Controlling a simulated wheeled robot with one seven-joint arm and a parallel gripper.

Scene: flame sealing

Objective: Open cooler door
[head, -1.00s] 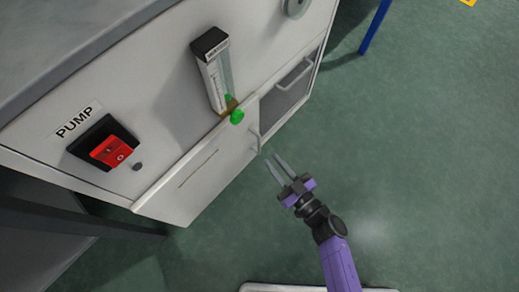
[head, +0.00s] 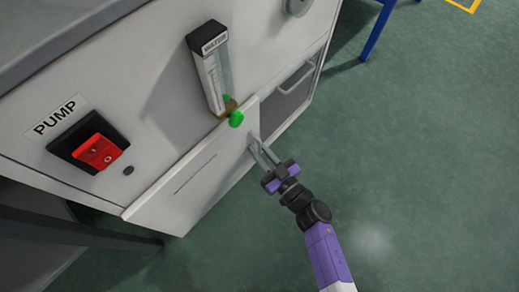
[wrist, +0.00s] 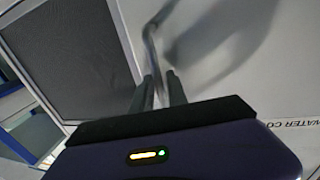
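The cooler door (head: 190,180) is a flat white panel low on the cabinet front, and it looks shut. In the wrist view, the door (wrist: 235,85) bears a partly visible label starting "WATER CO". Its thin bar handle (wrist: 150,42) runs down between my two fingers. My gripper (head: 256,146) is at the handle on the door's right side. In the wrist view, the fingers of my gripper (wrist: 161,88) stand apart on both sides of the bar, with a small gap showing. The handle is mostly hidden by the fingers in the head view.
A flowmeter (head: 213,75) with a green knob (head: 236,119) sits just above the door. A red pump switch (head: 98,150) is at the left. A dark mesh panel with a handle (head: 296,80) is to the right. The green floor (head: 420,170) is clear at right.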

